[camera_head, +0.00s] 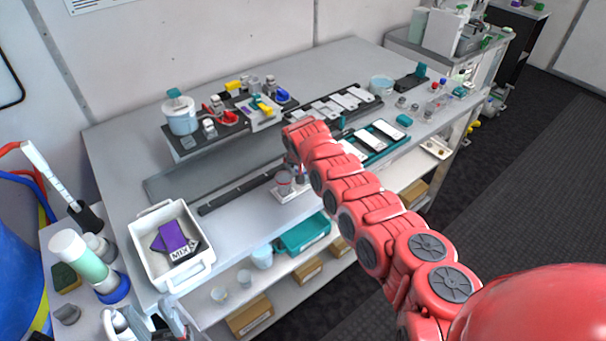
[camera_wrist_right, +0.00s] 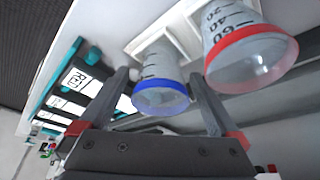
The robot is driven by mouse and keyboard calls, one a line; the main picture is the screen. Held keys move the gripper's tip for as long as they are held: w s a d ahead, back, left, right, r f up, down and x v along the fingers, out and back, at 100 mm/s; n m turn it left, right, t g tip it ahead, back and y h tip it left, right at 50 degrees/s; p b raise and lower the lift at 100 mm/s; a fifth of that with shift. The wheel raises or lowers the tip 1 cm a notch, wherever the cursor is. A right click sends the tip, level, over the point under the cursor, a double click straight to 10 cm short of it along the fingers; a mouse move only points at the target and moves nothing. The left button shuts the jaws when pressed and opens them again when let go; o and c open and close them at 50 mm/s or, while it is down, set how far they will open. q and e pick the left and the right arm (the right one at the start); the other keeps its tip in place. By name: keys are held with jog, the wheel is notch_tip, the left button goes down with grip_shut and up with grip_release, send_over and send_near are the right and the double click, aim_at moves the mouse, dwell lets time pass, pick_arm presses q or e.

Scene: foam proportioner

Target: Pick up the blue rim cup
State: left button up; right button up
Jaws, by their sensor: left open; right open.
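The blue rim cup (camera_wrist_right: 160,88), clear with dark markings, shows in the right wrist view, in a white holder (camera_wrist_right: 185,38). My right gripper (camera_wrist_right: 158,76) is open, one finger on each side of the cup; whether either touches it I cannot tell. A red rim cup (camera_wrist_right: 248,55) stands beside it, outside the right finger. In the head view my red right arm reaches over the table to the cups and hides part of them; the holder (camera_head: 290,194) shows at the table's front.
A white bin (camera_head: 143,262) with a purple item stands at the table's left front. A dark rail (camera_head: 235,193) lies behind the holder. A teal tray (camera_head: 393,146) with white pieces is to the right. A raised rack with a pot (camera_head: 181,118) is behind.

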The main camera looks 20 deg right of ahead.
jog(key=c, duration=1.4)
jog(key=shift+r, duration=0.1)
